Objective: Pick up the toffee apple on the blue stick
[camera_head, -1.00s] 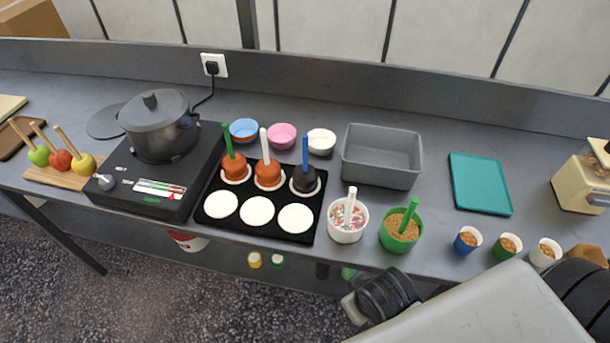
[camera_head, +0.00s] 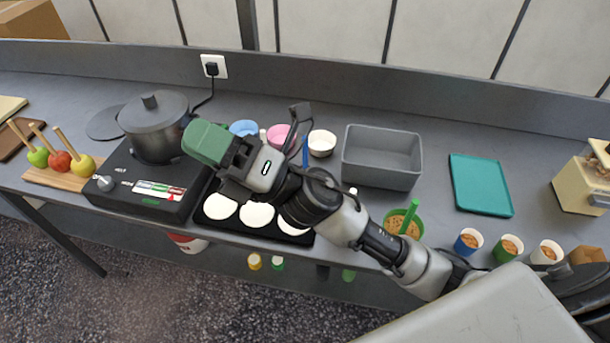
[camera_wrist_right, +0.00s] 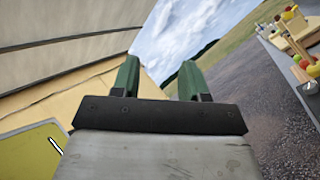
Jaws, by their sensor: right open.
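The blue stick (camera_head: 305,154) of one toffee apple shows just behind my right arm in the head view. Its dark apple is hidden by the arm. My right gripper (camera_head: 205,142), with green fingers, is open and empty. It is raised above the black tray (camera_head: 291,238), to the left of the blue stick, and points left toward the pot. In the right wrist view its fingers (camera_wrist_right: 158,82) are apart with only sky and background between them. My left gripper is not in view.
A pot (camera_head: 158,128) stands on a black hob left of the gripper. Behind the arm are small bowls, including a white one (camera_head: 321,143), and a grey bin (camera_head: 382,158). A green cup (camera_head: 404,223) stands close to my forearm. A teal board (camera_head: 480,184) lies at right.

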